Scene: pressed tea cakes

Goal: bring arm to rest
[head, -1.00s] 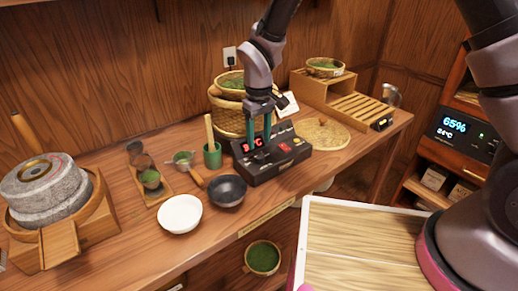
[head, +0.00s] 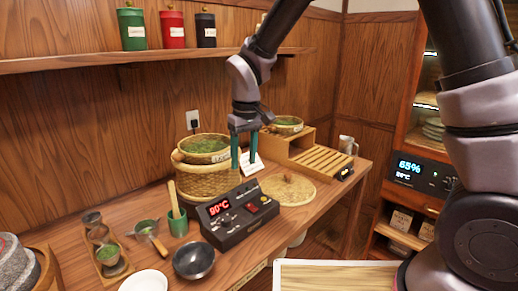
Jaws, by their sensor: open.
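My gripper (head: 243,160) hangs from my arm above the back part of the wooden counter, pointing down. Its two teal fingers are apart with nothing between them. My arm reaches in from the top right.
A shelf (head: 160,57) with several canisters (head: 172,28) runs along the wall. A dark bowl (head: 194,261), a white bowl (head: 145,281), a green cup (head: 178,224) and a slatted wooden rack (head: 322,161) stand on the counter. A lit cabinet (head: 425,175) stands at right.

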